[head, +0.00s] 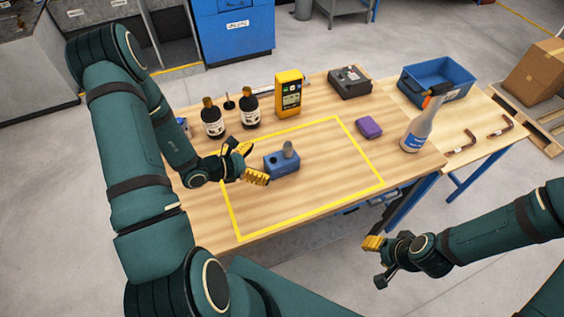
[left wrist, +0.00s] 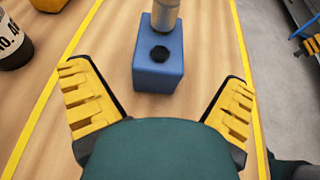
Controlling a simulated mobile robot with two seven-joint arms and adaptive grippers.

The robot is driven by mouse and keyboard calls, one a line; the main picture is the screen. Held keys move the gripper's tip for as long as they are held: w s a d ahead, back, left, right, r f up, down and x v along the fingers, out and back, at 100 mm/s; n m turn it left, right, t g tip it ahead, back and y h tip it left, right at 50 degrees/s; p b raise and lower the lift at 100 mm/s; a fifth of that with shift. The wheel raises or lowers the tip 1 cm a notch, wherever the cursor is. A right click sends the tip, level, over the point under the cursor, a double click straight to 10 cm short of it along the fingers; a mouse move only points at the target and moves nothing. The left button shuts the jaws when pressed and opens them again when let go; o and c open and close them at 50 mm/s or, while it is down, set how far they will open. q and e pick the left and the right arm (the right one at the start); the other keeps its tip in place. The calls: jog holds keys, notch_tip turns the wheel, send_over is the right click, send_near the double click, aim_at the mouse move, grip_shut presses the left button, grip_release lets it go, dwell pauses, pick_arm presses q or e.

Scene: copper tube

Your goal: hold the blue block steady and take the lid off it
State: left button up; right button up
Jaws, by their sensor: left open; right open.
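The blue block (head: 283,166) sits on the wooden table inside the yellow outline. A grey cylindrical lid (head: 289,149) stands upright on its top, and a dark round hole shows beside it. In the left wrist view the blue block (left wrist: 158,70) is ahead of the fingers, with the grey lid (left wrist: 165,14) at its far end, cut by the frame edge. My left gripper (head: 251,163) is open beside the block's left end, and its yellow fingers (left wrist: 160,108) are apart with nothing between them. My right gripper (head: 375,262) is open and empty, off the table's front edge.
Two dark bottles (head: 213,121) and a yellow meter (head: 289,93) stand behind the outline. A purple block (head: 369,127) and a spray bottle (head: 417,130) are to the right. A blue bin (head: 440,73) is at the back right. The outline's right half is clear.

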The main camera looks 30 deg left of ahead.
aim_at(273, 161)
pick_arm(q)
jog(key=shift+x, duration=2.95)
jog(key=c, duration=1.3)
